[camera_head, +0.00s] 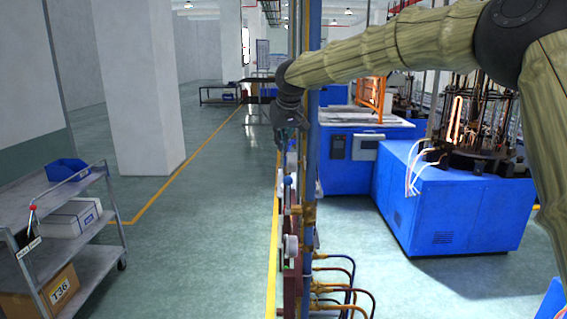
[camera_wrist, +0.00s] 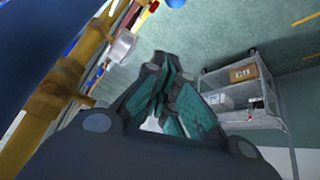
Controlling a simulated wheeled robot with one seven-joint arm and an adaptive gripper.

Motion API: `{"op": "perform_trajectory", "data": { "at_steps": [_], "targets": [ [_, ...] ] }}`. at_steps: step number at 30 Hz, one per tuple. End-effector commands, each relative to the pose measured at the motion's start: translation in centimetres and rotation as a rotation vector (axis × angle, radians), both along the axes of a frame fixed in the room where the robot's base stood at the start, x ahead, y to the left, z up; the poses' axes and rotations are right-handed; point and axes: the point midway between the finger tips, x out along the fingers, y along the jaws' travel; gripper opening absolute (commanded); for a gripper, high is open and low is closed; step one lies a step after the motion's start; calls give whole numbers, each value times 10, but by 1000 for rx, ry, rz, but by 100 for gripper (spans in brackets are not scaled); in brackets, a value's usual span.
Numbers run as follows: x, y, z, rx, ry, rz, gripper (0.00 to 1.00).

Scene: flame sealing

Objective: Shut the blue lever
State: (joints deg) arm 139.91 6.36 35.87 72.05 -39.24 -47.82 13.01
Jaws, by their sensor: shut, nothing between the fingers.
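A small blue part (camera_head: 288,180), which looks like the blue lever, shows on the pipe panel in the head view, below my gripper. It is small there, and I cannot tell how its handle is turned. My gripper (camera_head: 291,137) hangs at the end of my arm next to the upright pipes, above the blue part and apart from it. In the wrist view the fingers of my gripper (camera_wrist: 165,85) are together with nothing between them. A small blue piece at the top edge of the wrist view (camera_wrist: 176,3) may be the same lever; it is cut off.
Brass pipe fittings (camera_wrist: 68,75) and a blue upright pipe (camera_head: 311,150) run close beside my gripper. A round white gauge-like part (camera_head: 291,246) sits lower on the panel. A grey cart (camera_head: 95,232) stands left. Blue machines (camera_head: 455,205) stand right. The floor between cart and panel is clear.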

Motion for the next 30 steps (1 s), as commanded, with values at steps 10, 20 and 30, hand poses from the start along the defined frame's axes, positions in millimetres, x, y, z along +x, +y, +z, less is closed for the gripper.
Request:
{"op": "perform_trajectory", "data": {
  "at_steps": [10, 20, 30],
  "targets": [
    [17, 0, -27, 0, 3, -4, 0],
    [38, 6, -61, 0, 2, -4, 0],
    [46, 7, -82, 0, 1, -4, 0]
  ]
}}
